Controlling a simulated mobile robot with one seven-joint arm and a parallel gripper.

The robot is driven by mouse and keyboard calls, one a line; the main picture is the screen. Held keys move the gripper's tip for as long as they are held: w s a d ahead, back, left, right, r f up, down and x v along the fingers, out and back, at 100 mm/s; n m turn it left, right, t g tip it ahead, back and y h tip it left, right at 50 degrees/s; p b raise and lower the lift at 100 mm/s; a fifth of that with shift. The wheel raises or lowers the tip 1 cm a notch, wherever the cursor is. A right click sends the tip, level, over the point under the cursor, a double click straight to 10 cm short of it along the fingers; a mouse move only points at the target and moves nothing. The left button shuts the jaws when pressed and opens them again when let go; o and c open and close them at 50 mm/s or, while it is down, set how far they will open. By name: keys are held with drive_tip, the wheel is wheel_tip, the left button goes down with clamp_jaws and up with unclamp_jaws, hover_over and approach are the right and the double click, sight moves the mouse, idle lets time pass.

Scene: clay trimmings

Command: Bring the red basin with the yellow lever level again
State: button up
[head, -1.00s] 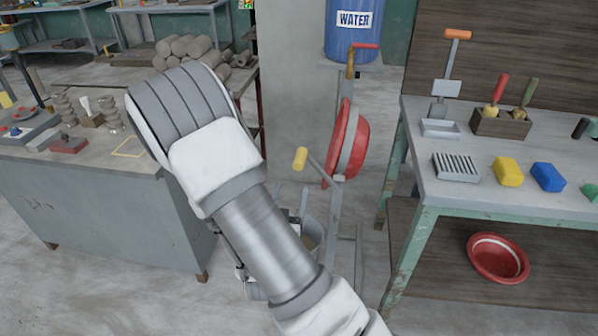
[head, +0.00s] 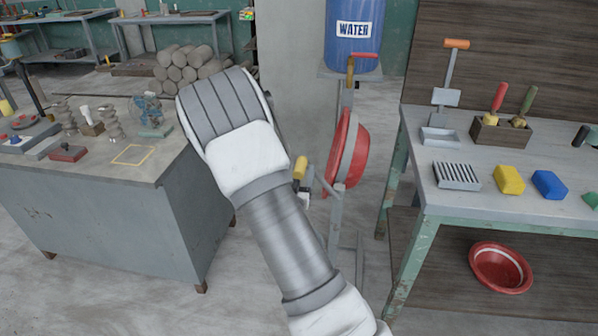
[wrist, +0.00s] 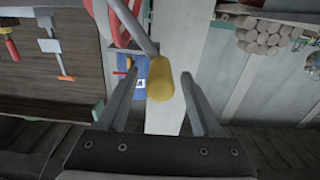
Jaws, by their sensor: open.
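The red basin (head: 359,160) stands tipped steeply on its side on a grey stand below the blue water barrel. Its grey lever ends in a yellow handle (head: 300,168), beside my forearm in the head view. In the wrist view the yellow handle (wrist: 160,86) lies between the fingers of my gripper (wrist: 158,88), near their tips. The fingers are apart, with gaps on both sides of the handle. Part of the red basin (wrist: 122,22) shows at the top of the wrist view. In the head view my arm hides most of the gripper.
The blue water barrel (head: 353,52) with a red-handled tap is above the basin. A workbench (head: 428,205) with sponges and tools stands right, with another red bowl (head: 501,267) on its lower shelf. A grey table (head: 110,225) stands left.

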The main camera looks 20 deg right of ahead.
drive_tip(key=shift+c, duration=0.2)
clamp_jaws()
idle(1.1)
